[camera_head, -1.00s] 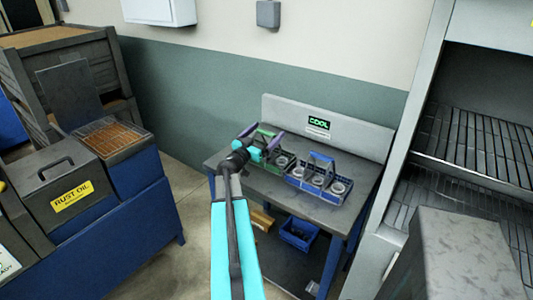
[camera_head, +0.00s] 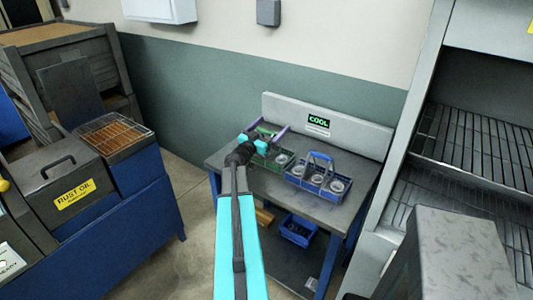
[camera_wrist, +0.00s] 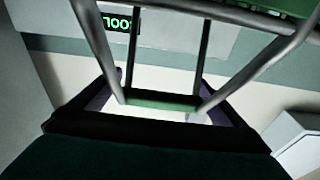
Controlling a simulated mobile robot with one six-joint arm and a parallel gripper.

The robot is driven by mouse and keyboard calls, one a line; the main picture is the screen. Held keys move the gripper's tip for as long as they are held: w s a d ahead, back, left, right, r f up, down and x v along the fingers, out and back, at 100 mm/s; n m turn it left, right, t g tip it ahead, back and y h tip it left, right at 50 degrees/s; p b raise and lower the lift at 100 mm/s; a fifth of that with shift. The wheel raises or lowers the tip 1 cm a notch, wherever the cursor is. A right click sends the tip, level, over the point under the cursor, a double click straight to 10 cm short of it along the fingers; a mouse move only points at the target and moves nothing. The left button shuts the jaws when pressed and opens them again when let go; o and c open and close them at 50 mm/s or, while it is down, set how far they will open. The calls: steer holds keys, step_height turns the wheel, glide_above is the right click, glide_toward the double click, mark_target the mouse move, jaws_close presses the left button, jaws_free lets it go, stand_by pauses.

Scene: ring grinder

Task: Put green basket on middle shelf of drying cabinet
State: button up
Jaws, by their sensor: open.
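The green basket (camera_head: 258,160) stands on the grey table beside a blue basket, partly hidden by my arm. My gripper (camera_head: 267,131) is open at its raised handle. In the wrist view, the handle's green grip bar (camera_wrist: 160,101) lies across the gap between my purple-edged fingers, with metal rods running up from it. I cannot tell whether the fingers touch it. The drying cabinet (camera_head: 411,140) stands at the right, with an upper wire shelf (camera_head: 475,138) and a lower wire shelf (camera_head: 425,203) in view. The rest of its inside is cut off.
The blue basket (camera_head: 317,178) holds several rings close to the right of the green one. A grey block (camera_head: 455,250) stands before the cabinet. The rust oil tank (camera_head: 80,185) is at left.

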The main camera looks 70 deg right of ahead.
steer(key=c, duration=2)
steer(key=shift+o, duration=0.2)
steer(key=shift+r, duration=0.15)
step_height(320, 180, up, 10)
steer(key=b, duration=0.3)
